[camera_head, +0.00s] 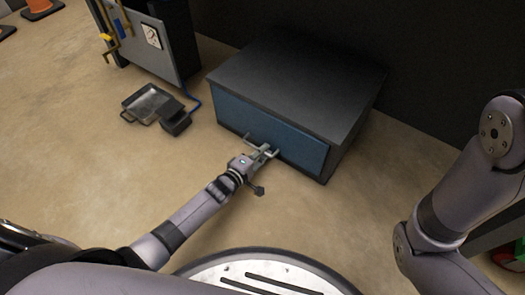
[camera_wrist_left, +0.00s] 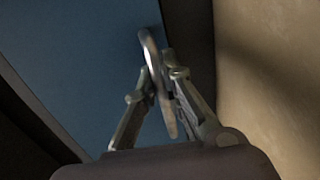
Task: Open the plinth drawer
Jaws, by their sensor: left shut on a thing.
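The plinth drawer is a low dark box with a blue front panel (camera_head: 300,145) under a dark grey top (camera_head: 300,85). The panel sits close under the top's front edge, and I see no clear gap there. My left gripper (camera_head: 266,151) is shut on this handle. In the left wrist view, the curved handle (camera_wrist_left: 148,50) passes between the two fingers (camera_wrist_left: 163,88), with the blue panel (camera_wrist_left: 85,50) behind. My right arm shows at the right, but its gripper is out of view.
A grey panel unit (camera_head: 150,45) with yellow pipes stands at the back left. A metal tray (camera_head: 148,103) and a small dark box (camera_head: 176,122) lie on the floor beside the drawer. Orange cones (camera_head: 40,8) are far left. Floor in front of the drawer is clear.

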